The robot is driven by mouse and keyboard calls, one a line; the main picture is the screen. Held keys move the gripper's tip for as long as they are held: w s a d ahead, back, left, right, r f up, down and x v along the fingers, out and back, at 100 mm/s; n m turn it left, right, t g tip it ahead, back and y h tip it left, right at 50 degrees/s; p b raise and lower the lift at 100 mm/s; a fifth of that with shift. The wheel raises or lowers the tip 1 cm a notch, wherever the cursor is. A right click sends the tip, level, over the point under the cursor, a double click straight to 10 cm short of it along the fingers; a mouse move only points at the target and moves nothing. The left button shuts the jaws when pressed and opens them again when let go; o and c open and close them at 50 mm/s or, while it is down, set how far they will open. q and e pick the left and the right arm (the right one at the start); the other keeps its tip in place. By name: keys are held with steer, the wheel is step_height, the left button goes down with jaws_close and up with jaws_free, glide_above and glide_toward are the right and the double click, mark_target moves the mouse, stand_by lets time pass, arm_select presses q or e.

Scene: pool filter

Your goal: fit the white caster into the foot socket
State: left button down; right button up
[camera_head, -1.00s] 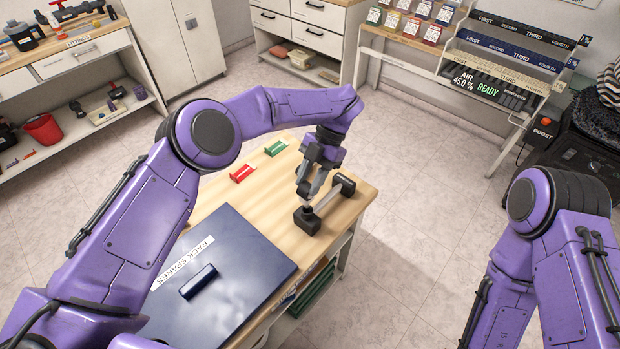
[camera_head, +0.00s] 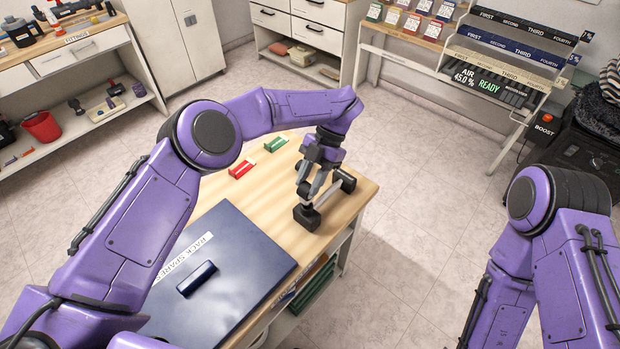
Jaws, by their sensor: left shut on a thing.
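My left gripper (camera_head: 309,190) is over the right end of the wooden workbench (camera_head: 358,196), fingers pointing down. It is shut on a small dark thing (camera_head: 304,189), mostly hidden between the fingertips; I cannot tell whether this is the white caster. Just under the fingertips stands a black block (camera_head: 306,217), joined by a light bar to another black block (camera_head: 347,181); the foot socket cannot be made out for certain on it. I cannot tell whether the held thing touches the near block. No clearly white caster shows. My right arm is at the right edge; its gripper is out of view.
A dark blue case (camera_head: 245,265) marked "RACK SPARES" covers the near part of the bench. A display rack (camera_head: 505,75) stands at the back right. Open floor lies right of the bench.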

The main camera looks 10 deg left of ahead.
arm_select(q)
steer(key=shift+f+b, duration=0.65)
steer(key=shift+f, duration=0.4)
steer(key=c, duration=0.7)
jaws_free()
steer(key=shift+o, duration=0.2)
steer(key=shift+r, duration=0.15)
steer(key=p+v, duration=0.2)
steer(key=v, duration=0.2)
steer(key=shift+w+d+r, duration=0.15)
steer(key=shift+w+r, duration=0.1)
steer(key=shift+r, duration=0.05)
